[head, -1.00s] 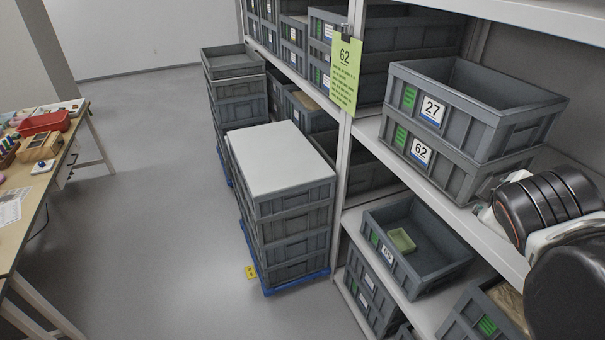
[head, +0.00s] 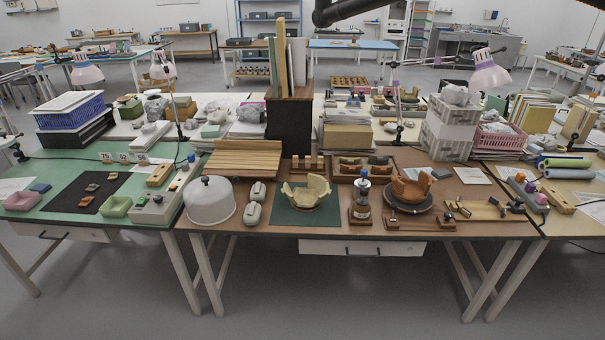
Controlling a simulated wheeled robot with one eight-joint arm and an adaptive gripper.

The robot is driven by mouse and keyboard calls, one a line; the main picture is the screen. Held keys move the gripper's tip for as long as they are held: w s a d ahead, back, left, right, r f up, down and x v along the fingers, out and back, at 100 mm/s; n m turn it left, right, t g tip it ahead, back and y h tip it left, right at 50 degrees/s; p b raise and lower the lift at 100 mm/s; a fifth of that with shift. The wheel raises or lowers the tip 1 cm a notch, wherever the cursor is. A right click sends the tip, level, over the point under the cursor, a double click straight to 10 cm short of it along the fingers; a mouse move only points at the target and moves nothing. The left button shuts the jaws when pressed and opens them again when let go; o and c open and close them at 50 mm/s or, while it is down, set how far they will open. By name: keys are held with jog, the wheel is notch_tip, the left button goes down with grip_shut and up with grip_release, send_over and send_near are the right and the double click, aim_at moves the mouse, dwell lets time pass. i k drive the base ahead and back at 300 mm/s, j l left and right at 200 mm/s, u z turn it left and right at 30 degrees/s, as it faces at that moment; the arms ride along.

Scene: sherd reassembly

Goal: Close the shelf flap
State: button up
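I cannot make out a shelf flap for certain in the head view. A dark box-like stand (head: 289,130) at the back of the brown workbench (head: 330,222) has upright boards or books on top. A slatted wooden panel (head: 242,158) lies in front of it to the left. I cannot tell whether either has a flap. A dark part of my arm (head: 345,10) crosses the top edge of the view. My gripper does not show.
The brown bench carries a white dome (head: 210,200), a pale broken bowl (head: 306,191) on a green mat and an orange broken bowl (head: 411,188). A green bench (head: 60,214) adjoins at left. Bare floor (head: 330,300) lies in front.

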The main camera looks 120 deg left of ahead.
aim_at(236, 175)
jog(key=u, duration=2.15)
